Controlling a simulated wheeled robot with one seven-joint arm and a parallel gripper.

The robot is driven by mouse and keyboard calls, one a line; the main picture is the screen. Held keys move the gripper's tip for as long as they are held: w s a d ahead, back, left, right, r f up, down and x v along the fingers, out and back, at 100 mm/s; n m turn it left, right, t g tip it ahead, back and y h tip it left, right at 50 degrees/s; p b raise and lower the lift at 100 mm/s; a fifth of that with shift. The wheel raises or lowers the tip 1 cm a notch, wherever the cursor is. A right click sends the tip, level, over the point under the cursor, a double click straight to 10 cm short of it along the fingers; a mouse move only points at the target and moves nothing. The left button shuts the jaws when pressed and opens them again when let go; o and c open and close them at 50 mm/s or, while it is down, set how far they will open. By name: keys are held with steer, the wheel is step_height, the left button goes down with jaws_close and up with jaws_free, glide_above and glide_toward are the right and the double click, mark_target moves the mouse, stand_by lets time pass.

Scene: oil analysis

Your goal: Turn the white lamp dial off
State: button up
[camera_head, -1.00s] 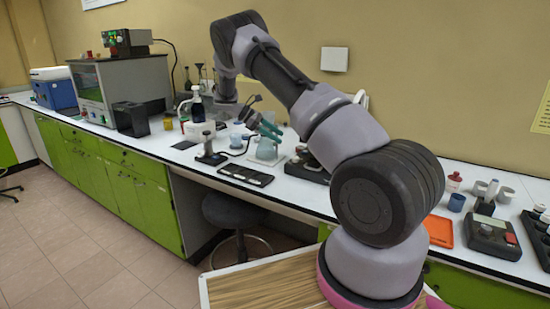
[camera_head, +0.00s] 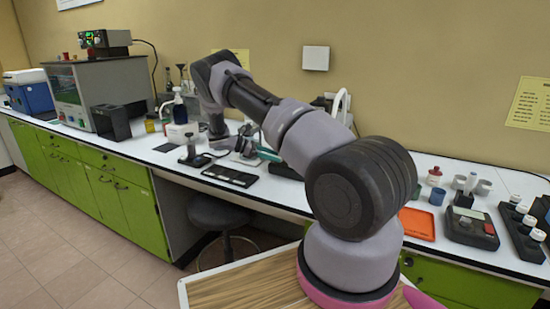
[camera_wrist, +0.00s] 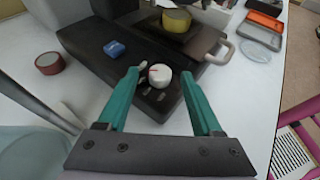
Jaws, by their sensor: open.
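The white lamp dial (camera_wrist: 158,75) is a small round knob with a red mark on top, on the black base (camera_wrist: 125,52) of an instrument. My gripper (camera_wrist: 160,72) is open, with one teal finger to the left of the dial and one to the right in the wrist view. The dial appears between the fingertips; I cannot tell whether they touch it. In the head view my gripper (camera_head: 266,154) is low over the bench, and my arm hides the dial and most of the instrument.
A blue button (camera_wrist: 114,48) and a yellow round part (camera_wrist: 177,20) are on the instrument. A dark red round item (camera_wrist: 49,63) lies to its left. A pale, blurred glass-like shape (camera_wrist: 30,155) is close at lower left. White bench shows to the right.

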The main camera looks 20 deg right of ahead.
steer(key=shift+s+d+f, duration=0.2)
steer(key=shift+d+f, duration=0.05)
steer(key=shift+d, duration=0.3)
jaws_close()
